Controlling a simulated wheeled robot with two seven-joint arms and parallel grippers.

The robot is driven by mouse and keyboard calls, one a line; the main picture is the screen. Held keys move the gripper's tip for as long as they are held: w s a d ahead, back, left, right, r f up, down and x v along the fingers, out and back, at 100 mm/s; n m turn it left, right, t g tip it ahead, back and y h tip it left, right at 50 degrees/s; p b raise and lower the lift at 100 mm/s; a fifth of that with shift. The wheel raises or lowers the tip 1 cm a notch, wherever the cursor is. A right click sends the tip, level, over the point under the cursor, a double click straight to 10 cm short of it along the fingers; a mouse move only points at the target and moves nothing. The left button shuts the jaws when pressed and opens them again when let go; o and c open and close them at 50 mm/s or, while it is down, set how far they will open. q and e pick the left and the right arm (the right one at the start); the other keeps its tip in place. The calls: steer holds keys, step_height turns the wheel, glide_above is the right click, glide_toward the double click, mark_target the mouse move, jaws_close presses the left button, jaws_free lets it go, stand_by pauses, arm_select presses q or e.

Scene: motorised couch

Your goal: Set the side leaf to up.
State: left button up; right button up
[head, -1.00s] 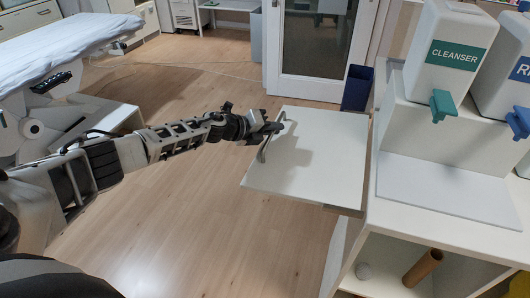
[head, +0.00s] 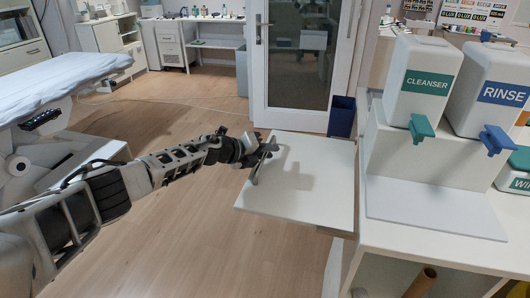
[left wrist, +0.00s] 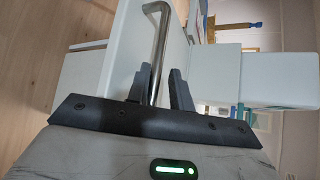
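The side leaf (head: 308,190) is a flat white panel at the left edge of the white counter (head: 435,238). It stands out from the counter and looks about level with its top. A bent metal bar handle (head: 256,170) is on the leaf near its left edge. My left gripper (head: 270,149) is at this handle. In the left wrist view, the handle (left wrist: 157,45) passes between the two dark fingers (left wrist: 160,78), with a visible gap beside the bar. The fingers look open around it. My right gripper is not in view.
A cleanser dispenser (head: 416,85) and a rinse dispenser (head: 490,92) stand on a raised white block on the counter. A dark blue bin (head: 341,116) is behind the leaf. A padded bed (head: 60,75) is at left. Wood floor (head: 190,235) in front is clear.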

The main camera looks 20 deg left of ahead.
arm_select(q)
steer(key=shift+s+a+r, duration=0.2)
steer(key=p+v, duration=0.1)
steer(key=v, duration=1.4)
steer(key=shift+s, duration=0.15)
